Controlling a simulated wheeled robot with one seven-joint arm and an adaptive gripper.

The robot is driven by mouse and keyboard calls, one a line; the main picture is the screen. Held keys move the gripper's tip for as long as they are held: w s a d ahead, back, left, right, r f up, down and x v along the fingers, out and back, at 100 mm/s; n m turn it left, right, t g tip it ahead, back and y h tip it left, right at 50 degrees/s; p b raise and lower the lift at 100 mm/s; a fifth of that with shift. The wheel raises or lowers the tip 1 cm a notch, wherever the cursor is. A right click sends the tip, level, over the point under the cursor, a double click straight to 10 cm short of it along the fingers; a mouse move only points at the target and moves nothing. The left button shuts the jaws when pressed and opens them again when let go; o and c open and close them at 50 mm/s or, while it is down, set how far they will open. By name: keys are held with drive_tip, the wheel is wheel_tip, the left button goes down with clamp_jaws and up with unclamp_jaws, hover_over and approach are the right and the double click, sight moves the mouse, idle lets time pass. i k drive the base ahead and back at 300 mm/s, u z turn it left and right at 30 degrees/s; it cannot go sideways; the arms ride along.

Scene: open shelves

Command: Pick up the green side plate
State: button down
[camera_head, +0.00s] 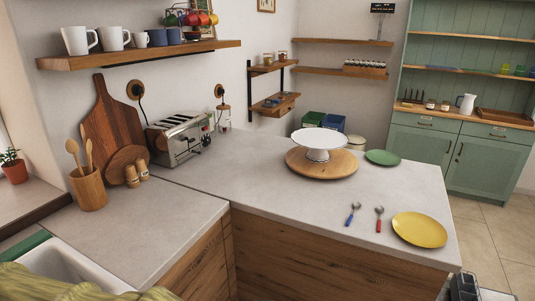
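The green side plate (382,158) lies flat on the pale countertop (260,195), near its far right edge. It sits just right of the round wooden board (300,166) that bears a white cake stand (318,140), with a small gap between them. The plate is unobstructed from this view. A dark part of my gripper (464,286) shows at the bottom right corner, beyond the counter's right edge and far from the plate. Its fingers are too small and cut off to tell whether they are open or shut.
A yellow plate (419,229), a red-handled spoon (379,219) and a blue-handled spoon (352,214) lie near the counter's right end. Green and blue boxes (323,121) stand behind the cake stand. Floor (490,230) is open between the counter and the green cabinet (460,155).

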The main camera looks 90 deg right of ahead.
sight(387, 158)
drive_tip(key=z, duration=0.1)
drive_tip(key=i, duration=0.55)
drive_tip(key=z, duration=3.3)
